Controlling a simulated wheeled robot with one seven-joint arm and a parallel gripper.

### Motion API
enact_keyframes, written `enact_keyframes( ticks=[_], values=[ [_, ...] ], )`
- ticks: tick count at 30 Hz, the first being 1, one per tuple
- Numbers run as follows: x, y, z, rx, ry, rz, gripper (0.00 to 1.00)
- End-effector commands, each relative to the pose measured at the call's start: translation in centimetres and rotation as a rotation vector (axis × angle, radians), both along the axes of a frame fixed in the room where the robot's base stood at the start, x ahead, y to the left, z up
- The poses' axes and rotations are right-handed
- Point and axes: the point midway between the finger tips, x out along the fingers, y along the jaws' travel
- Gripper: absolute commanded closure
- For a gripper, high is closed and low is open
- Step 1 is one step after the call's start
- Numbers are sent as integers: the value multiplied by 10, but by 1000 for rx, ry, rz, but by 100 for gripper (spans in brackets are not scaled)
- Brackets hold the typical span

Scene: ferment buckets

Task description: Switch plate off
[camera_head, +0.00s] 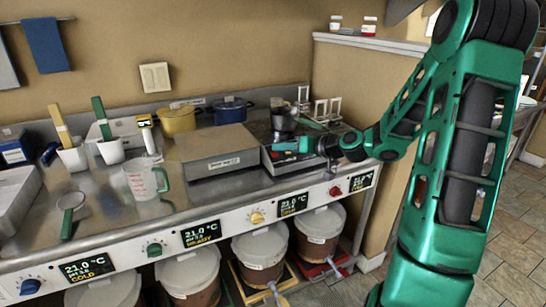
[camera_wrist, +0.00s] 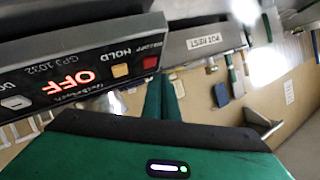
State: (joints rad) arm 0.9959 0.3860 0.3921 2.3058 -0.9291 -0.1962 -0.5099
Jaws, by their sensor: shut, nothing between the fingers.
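The plate (camera_head: 283,167) is a dark box on the steel counter, with a beaker standing on its dark top. In the wrist view its front panel (camera_wrist: 85,75) appears upside down, with red digits reading OFF (camera_wrist: 69,83). A red button (camera_wrist: 150,62), an orange button (camera_wrist: 120,70) and a pale button (camera_wrist: 15,102) sit on that panel. My gripper (camera_head: 280,147) is at the front of the plate. In the wrist view its dark green fingers (camera_wrist: 162,86) are together and empty, just beside the red button. I cannot tell whether they touch the panel.
A grey POT REST box (camera_head: 215,165) stands left of the plate. A yellow pot (camera_head: 178,121) and a blue pot (camera_head: 230,112) are behind. A measuring jug (camera_head: 145,180) stands further left. Lidded buckets (camera_head: 260,250) sit below the counter.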

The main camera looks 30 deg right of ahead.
Motion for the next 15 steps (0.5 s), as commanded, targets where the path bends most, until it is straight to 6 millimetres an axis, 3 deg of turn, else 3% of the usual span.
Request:
enact_keyframes(
  ticks=[5, 15],
  values=[
    [-2, 0, 3, -1, 0, 0, 100],
    [-16, 0, 29, -2, -1, -1, 100]
  ],
)
